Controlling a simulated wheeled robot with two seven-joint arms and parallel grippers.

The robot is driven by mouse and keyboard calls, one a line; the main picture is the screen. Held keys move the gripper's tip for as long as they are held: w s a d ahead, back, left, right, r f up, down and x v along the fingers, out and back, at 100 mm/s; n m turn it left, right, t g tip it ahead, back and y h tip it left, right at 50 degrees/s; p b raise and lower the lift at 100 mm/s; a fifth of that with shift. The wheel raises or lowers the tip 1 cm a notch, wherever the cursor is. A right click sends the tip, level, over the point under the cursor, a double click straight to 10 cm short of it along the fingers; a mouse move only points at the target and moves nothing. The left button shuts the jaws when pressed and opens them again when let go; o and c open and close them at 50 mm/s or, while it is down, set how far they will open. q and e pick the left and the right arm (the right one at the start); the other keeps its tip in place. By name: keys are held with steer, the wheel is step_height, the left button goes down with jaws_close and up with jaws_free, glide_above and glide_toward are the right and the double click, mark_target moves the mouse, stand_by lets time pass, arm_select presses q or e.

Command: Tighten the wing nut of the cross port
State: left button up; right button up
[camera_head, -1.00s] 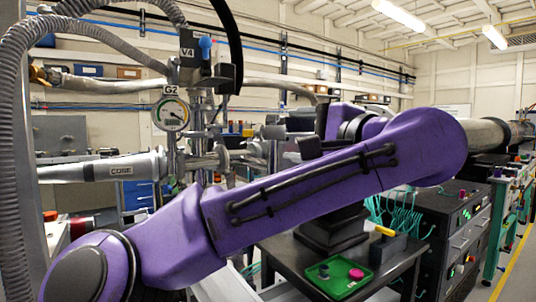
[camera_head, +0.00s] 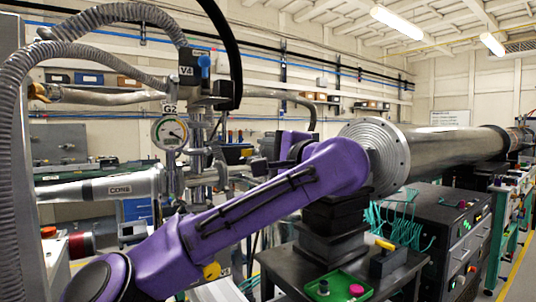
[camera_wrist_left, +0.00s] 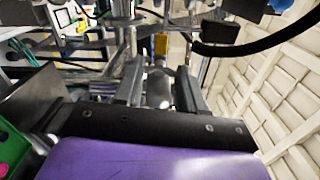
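The metal pipework with the cross port (camera_head: 205,172) stands left of centre in the head view, beside the gauge marked G2 (camera_head: 169,132) and below the valve marked V4 (camera_head: 186,72). I cannot pick out the wing nut for certain. My left gripper (camera_head: 258,166) reaches back toward this pipework from the right, with its fingers pointing left. In the left wrist view my left gripper (camera_wrist_left: 158,92) is open, its two fingers apart. A shiny metal part (camera_wrist_left: 158,86) shows between them, beyond or at the fingertips; no contact can be seen. My right gripper is out of view.
A large flanged pipe (camera_head: 430,152) lies right of my left arm. A green tray (camera_head: 335,286) with a pink knob and a dark knob rests on a dark table. A black hose (camera_wrist_left: 270,42) arches near the gripper. Grey corrugated hoses hang at the left.

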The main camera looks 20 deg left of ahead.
arm_select(q)
steer(key=shift+c, duration=0.8)
steer(key=shift+m, duration=0.8)
steer(key=o, duration=1.1)
steer(key=shift+d, duration=0.1)
steer(key=shift+s+d+f+b, duration=0.1)
steer(key=shift+s+d+b, duration=0.2)
steer(key=shift+b, duration=0.15)
steer(key=b+v, duration=0.2)
steer(key=v, duration=0.8)
steer(key=shift+a, duration=0.1)
